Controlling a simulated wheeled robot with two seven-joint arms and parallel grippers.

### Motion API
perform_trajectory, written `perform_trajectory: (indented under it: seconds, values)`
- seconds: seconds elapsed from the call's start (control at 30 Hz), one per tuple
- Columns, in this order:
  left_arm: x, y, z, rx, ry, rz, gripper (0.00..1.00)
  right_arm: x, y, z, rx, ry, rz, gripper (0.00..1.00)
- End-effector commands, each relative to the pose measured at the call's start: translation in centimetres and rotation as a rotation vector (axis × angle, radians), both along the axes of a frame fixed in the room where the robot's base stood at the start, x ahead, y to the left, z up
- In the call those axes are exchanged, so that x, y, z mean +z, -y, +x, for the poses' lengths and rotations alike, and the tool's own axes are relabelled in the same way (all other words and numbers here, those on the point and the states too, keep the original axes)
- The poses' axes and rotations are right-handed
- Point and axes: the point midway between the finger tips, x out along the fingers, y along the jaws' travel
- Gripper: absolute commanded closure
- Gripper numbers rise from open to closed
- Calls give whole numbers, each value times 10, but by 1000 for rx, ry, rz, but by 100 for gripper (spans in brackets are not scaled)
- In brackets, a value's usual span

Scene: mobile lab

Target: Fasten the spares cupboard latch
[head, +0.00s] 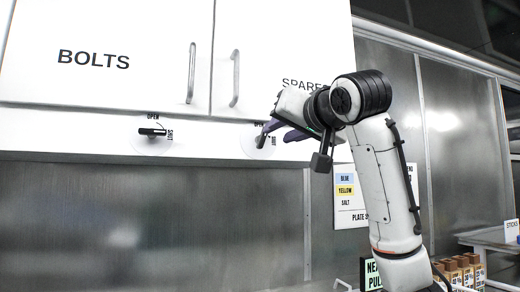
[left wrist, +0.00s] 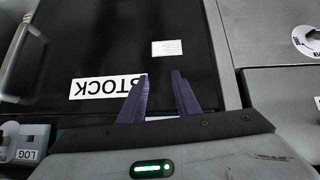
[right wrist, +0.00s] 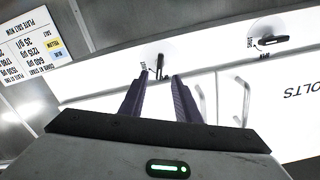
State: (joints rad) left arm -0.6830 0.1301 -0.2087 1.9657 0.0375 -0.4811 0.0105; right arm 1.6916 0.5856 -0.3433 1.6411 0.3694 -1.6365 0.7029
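The spares cupboard door (head: 285,45) is at the top of the head view, its SPARES lettering partly covered by my right arm. Its latch (right wrist: 160,66) is a dark handle on a round pale plate below the door. It stands roughly upright in the right wrist view, just beyond and between the fingertips. My right gripper (head: 274,131) is open at the latch and partly hides it in the head view; contact is unclear. My left gripper (left wrist: 161,74) is open and empty in the left wrist view, in front of a dark panel marked STOCK (left wrist: 105,86).
The BOLTS cupboard (head: 110,45) is to the left, with its own latch (head: 152,132) lying level below. Two door handles (head: 191,73) and (head: 235,78) project nearby.

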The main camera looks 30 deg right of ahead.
Motion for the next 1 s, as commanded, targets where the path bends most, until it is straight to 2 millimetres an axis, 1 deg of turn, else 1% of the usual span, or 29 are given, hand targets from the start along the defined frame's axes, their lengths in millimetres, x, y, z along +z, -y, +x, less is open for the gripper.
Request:
perform_trajectory:
  seconds: [0.07, 0.13, 0.27, 0.4, 0.5, 0.6, 0.77, 1.0]
  values:
    - [3, 0, 0, 1, 1, -1, 70, 4, 3, 3, -2, 4, 4, 70]
    - [6, 0, 0, 1, 2, -1, 70, 4, 5, 12, -2, 1, 5, 70]
    - [12, -1, -1, 4, 0, -2, 70, 5, 10, 35, -2, 1, 3, 70]
    - [12, -3, -4, 9, -9, -1, 70, 4, 16, 61, -2, 0, 3, 70]
    - [13, -6, -6, 14, -11, 0, 70, 4, 20, 76, -2, 1, 3, 70]
    - [15, -8, -6, 18, -11, 2, 70, 4, 22, 88, -1, 2, 2, 70]
    - [12, -10, -8, 22, -18, 5, 70, 3, 24, 96, -1, 4, 1, 70]
    - [12, -11, -8, 20, -19, 6, 70, 2, 24, 97, -1, 4, 1, 70]
